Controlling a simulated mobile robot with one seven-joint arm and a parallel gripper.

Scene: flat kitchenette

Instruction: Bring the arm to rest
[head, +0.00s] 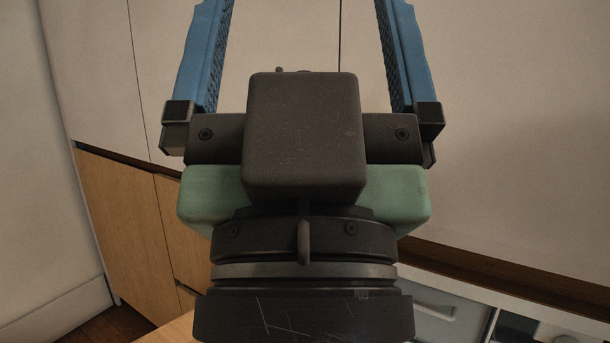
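My gripper (305,22) fills the middle of the head view and points up. It has a dark body with a green block behind it and two blue ridged fingers. The fingers stand wide apart with nothing visible between them, so it is open. The top edge of the picture cuts off the fingertips. The wrist below is dark with a grey ring. Most of the rest of the arm is out of view.
Pale panels (500,110) with thin seams stand behind my gripper. Wooden cabinet fronts (120,215) are at lower left, above a dark wood floor (118,326). A grey drawer-like front with a handle (432,308) shows at lower right. No gap to the panels can be judged.

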